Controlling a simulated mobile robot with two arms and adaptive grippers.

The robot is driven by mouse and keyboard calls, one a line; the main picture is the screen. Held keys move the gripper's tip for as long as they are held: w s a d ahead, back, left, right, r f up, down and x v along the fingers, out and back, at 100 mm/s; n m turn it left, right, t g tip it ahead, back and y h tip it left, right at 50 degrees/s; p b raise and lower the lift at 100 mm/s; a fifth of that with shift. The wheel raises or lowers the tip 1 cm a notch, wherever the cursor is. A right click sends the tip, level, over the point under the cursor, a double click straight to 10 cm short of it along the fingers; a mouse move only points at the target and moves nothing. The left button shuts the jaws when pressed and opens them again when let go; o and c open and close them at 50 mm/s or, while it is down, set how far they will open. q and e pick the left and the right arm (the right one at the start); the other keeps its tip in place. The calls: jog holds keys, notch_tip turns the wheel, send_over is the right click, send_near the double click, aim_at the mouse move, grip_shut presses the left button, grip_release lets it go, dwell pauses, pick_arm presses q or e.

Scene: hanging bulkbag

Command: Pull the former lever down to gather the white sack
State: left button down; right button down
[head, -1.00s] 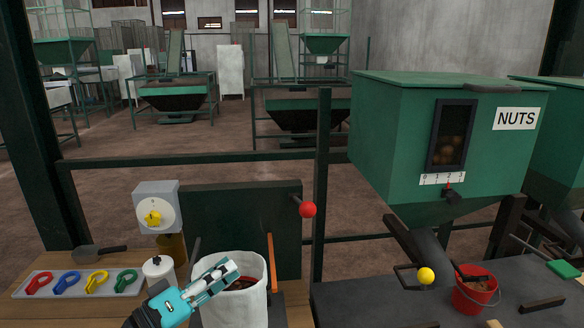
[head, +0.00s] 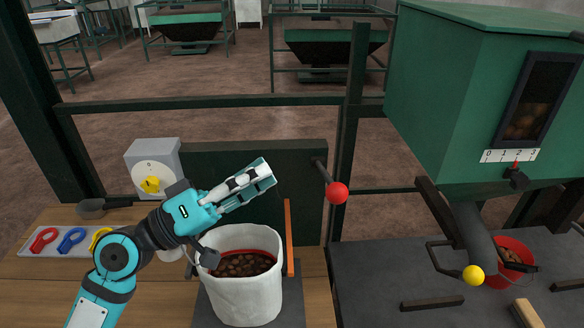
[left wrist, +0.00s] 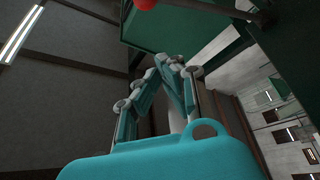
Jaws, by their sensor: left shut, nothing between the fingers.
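A lever with a red ball knob (head: 337,193) sticks out from the dark green panel behind the bench. The knob also shows at the top edge of the left wrist view (left wrist: 145,3). The white sack (head: 240,298) stands open and upright, with brown nuts and a red ring inside its mouth. My left gripper (head: 268,174) is shut and empty, above the sack and to the left of the red knob, apart from both. Its fingers show close together in the left wrist view (left wrist: 170,65). My right gripper is not in view.
An orange upright bar (head: 289,238) stands right beside the sack. A grey dial box (head: 153,165) is at the left, with a tray of coloured clips (head: 25,245). A green hopper (head: 440,100), a yellow knob (head: 473,275) and a red bucket (head: 512,262) are at the right.

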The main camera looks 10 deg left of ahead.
pick_arm(q)
jog(key=p+x, duration=0.6)
jog(key=x, duration=0.4)
jog(key=s+f, duration=0.2)
jog(key=s, duration=0.1)
jog(key=shift+d+f, duration=0.35)
jog(key=shift+d, duration=0.05)
jog(key=shift+f, duration=0.1)
